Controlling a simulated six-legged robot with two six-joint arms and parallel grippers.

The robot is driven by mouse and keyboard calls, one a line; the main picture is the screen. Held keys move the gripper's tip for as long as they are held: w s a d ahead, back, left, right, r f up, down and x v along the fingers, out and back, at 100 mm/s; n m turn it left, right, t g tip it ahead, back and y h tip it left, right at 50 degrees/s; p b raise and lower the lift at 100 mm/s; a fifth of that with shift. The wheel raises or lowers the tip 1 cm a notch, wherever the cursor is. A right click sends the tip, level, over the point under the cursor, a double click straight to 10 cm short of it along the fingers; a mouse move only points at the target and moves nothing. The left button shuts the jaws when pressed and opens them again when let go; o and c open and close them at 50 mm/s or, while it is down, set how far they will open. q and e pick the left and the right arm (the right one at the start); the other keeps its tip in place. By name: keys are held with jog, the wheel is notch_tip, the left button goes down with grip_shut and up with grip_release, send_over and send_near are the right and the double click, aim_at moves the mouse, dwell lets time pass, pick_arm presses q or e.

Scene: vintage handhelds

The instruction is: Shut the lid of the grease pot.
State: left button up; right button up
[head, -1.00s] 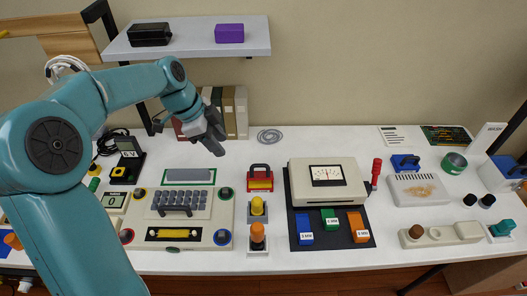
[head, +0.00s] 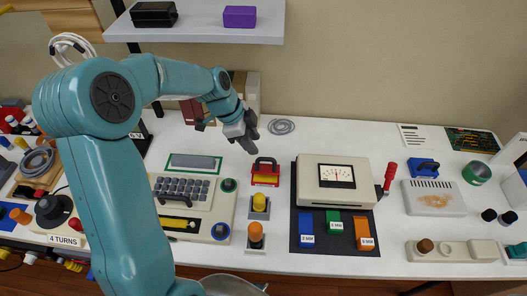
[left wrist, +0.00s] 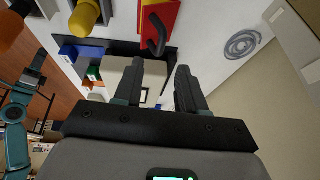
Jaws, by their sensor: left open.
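A small teal fixture (head: 517,250) stands at the right edge of the table in the head view, partly cut off by the frame. A green round pot-like thing (head: 476,173) with a grey face sits farther back. I cannot tell which is the grease pot, nor make out its lid.
A cream meter (head: 335,183) stands on a dark mat with several coloured blocks. A red-handled tool (head: 389,178), a grey tray (head: 433,199) and a cream block with a brown knob (head: 455,251) lie right of it. A shelf (head: 200,28) hangs above.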

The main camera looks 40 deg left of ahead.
aim_at(263, 159)
pick_arm(q)
jog(key=x, duration=0.5)
jog(key=shift+w+d+f, duration=0.2)
jog(key=shift+d+f, duration=0.05)
jog(key=shift+w+d+f, duration=0.1)
jog(key=shift+f, duration=0.55)
jog(key=shift+w+d+f, duration=0.1)
jog(key=shift+w+f, duration=0.15)
jog(key=shift+s, duration=0.1)
jog(key=shift+c, duration=0.3)
grip_shut()
